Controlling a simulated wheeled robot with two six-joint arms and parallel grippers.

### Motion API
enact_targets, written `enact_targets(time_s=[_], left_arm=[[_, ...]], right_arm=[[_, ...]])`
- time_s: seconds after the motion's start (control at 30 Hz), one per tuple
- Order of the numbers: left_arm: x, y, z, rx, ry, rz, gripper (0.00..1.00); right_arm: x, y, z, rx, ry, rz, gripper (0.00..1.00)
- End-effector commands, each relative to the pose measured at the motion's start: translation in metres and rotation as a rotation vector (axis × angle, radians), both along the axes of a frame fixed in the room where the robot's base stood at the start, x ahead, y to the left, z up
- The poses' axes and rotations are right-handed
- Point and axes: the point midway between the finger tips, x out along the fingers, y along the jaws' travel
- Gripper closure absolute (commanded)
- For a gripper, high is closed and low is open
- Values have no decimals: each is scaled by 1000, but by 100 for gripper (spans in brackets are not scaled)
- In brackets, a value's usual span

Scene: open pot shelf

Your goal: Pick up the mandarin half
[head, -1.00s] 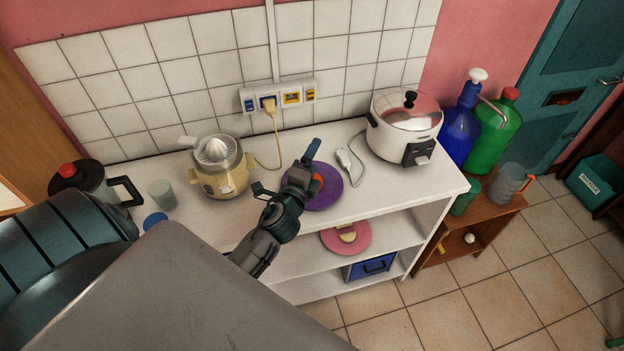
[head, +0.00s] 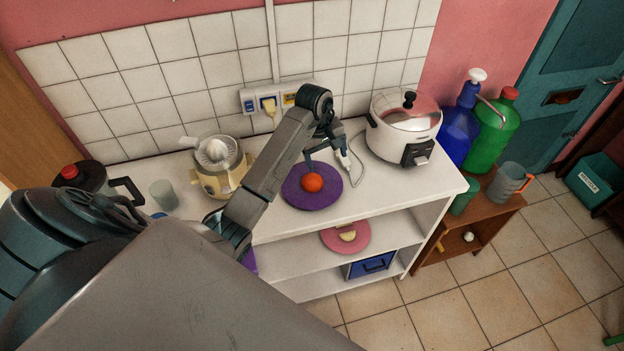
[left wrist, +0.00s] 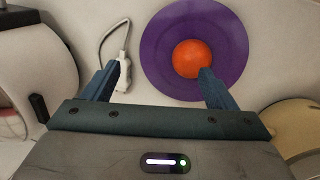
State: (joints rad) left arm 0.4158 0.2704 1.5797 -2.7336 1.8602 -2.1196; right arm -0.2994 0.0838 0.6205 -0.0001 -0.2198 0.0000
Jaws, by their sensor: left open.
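The mandarin half (head: 313,183) is a small round orange piece on a purple plate (head: 300,201) on the white shelf's top. In the left wrist view the mandarin half (left wrist: 187,57) lies on the purple plate (left wrist: 225,30), partly behind the tip of the right-hand finger. My left gripper (head: 327,158) is open and empty, with its fingers pointing down over the back of the plate. In the left wrist view my left gripper (left wrist: 157,72) has its jaw gap mostly to the left of the mandarin half. I cannot tell whether a finger touches it. My right gripper is not in view.
A rice cooker (head: 388,135) stands right of the plate, with a white plug and cord (head: 346,160) between. A citrus juicer (head: 216,165) stands at left. A pink plate (head: 362,234) with a pale piece lies on the lower shelf.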

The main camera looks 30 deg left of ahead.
Motion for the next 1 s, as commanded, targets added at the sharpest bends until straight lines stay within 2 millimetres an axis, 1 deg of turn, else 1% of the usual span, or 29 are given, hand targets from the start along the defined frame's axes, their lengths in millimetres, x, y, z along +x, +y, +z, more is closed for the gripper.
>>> enact_targets(time_s=[0.03,0.1,0.2,0.37,0.6,0.7,0.9,1.0], left_arm=[[-3,11,5,48,40,-15,21],[-8,21,8,94,86,-33,21],[-12,29,9,126,122,-43,21],[-13,30,-3,131,130,-45,21],[-13,30,-35,131,128,-44,21],[-13,30,-44,130,127,-44,21],[-13,30,-49,130,127,-44,21],[-14,31,-57,132,128,-44,21]], right_arm=[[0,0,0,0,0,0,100],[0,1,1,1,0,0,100],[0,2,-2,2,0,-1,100],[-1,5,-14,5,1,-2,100],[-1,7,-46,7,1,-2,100],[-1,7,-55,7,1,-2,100],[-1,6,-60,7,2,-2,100],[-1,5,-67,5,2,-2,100]])
